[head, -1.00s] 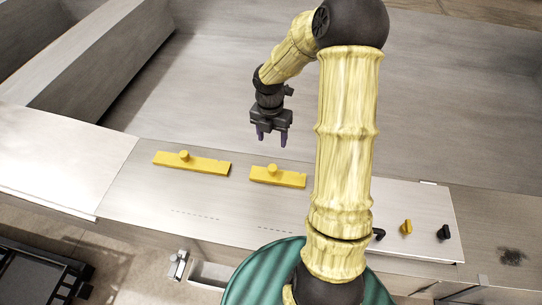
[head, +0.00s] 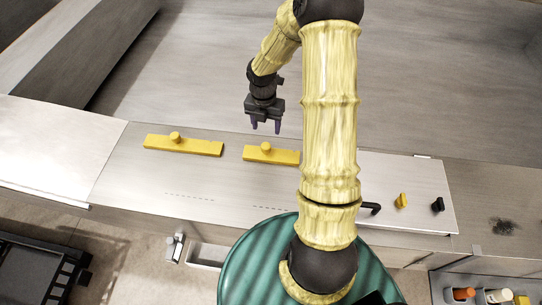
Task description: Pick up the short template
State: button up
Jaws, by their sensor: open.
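Two yellow templates with round knobs lie flat on the metal bench. The short template (head: 282,157) is the right one, and its right end meets the edge of my arm in the picture. The long template (head: 200,148) lies to its left, apart from it. My gripper (head: 265,127) is open and empty, with its purple fingers pointing down. In the picture it appears just above the short template's knob. I cannot tell the exact height or depth between them.
Dashed marks (head: 190,196) lie on the bench in front of the templates. A panel (head: 415,180) with a yellow knob (head: 401,201) and a black knob (head: 438,205) is at the right. Bottles (head: 462,294) stand at the lower right. A large grey surface lies behind the bench.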

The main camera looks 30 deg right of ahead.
aim_at(266, 145)
jog(key=shift+s+f+b, duration=0.2)
jog(key=shift+f+b, duration=0.55)
jog(key=shift+f, duration=0.35)
jog(key=shift+w+a+f+b, duration=0.15)
jog(key=shift+a+f+b, duration=0.05)
jog(key=shift+f+b, duration=0.7)
jog(key=shift+s+d+f+b, duration=0.1)
jog(key=shift+s+f+b, duration=0.1)
jog(key=shift+f+b, duration=0.65)
jog(key=shift+w, duration=0.1)
notch_tip(266, 145, down, 5)
jog(key=b, duration=0.6)
jog(key=shift+f, duration=0.1)
